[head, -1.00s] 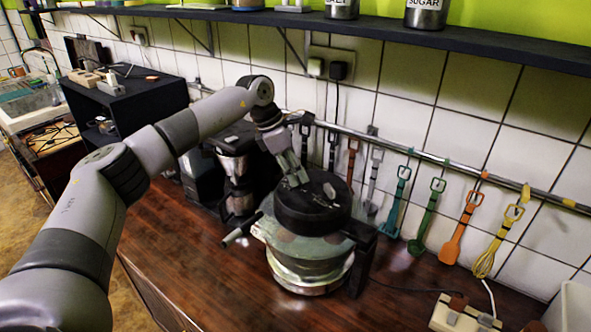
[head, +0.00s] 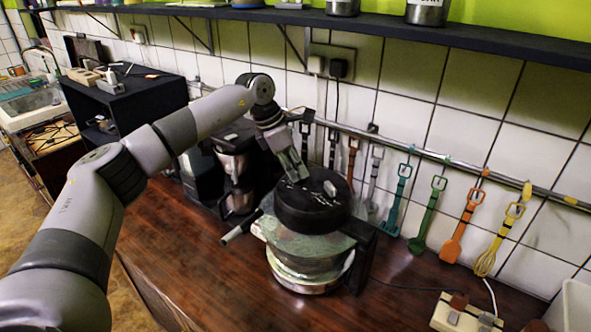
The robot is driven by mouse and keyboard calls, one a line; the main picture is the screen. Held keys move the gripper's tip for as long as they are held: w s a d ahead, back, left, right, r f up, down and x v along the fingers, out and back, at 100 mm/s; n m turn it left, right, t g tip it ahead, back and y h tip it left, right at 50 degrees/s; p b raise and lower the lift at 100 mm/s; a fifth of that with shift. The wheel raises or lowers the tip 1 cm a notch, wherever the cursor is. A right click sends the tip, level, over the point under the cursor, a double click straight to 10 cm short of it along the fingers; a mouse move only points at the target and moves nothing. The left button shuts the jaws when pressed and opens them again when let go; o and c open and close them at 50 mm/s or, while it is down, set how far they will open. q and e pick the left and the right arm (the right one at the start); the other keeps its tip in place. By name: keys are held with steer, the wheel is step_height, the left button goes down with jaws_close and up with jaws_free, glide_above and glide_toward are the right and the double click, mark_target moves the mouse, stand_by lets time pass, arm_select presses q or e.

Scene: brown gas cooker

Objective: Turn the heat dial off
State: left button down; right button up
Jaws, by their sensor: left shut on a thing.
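A round glass-sided appliance (head: 300,262) with a metal base stands on the wooden counter. A thick black round top (head: 312,208) sits on it, with a small pale piece (head: 330,188) on its upper face. My left gripper (head: 297,176) comes down from the upper left, its fingertips at the back left of the black top. It looks shut on the edge or a raised part there; the fingers hide the exact contact. I cannot make out a heat dial clearly. My right gripper is not in view.
A coffee maker (head: 234,170) stands close behind left. Coloured utensils hang from a rail (head: 420,150) behind and to the right. A black shelf (head: 420,38) runs above. A power strip (head: 455,315) lies front right. The counter front is clear.

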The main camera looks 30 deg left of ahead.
arm_select(q)
steer(key=n+y+b, duration=0.1)
steer(key=n+b, duration=0.1)
steer(key=n, duration=0.1)
steer(key=n+t+y+b, duration=0.1)
steer(key=n+b, duration=0.1)
steer(key=n, duration=0.1)
steer(key=shift+s+d+f, duration=0.1)
steer(key=shift+d+f, duration=0.05)
steer(key=shift+f, duration=0.05)
steer(key=n+y+b, duration=0.1)
steer(key=n+b, duration=0.1)
steer(key=n+y+b, duration=0.1)
steer(key=n, duration=0.2)
steer(key=shift+d+t+b, duration=0.15)
steer(key=shift+t+b, duration=0.2)
steer(key=shift+t, duration=0.05)
steer(key=n+y+b, duration=0.1)
steer(key=n, duration=0.1)
steer(key=n+b, duration=0.1)
steer(key=n, duration=0.2)
steer(key=shift+d+r+g+y, duration=0.1)
steer(key=shift+g+y, duration=0.2)
steer(key=shift+y, duration=0.1)
steer(key=shift+r+n+g+y+b, duration=0.1)
steer(key=shift+n+g+y+b, duration=0.25)
steer(key=shift+n, duration=0.75)
steer(key=shift+n+g+y+b, duration=0.25)
steer(key=shift+n+y, duration=0.1)
steer(key=shift+n, duration=0.75)
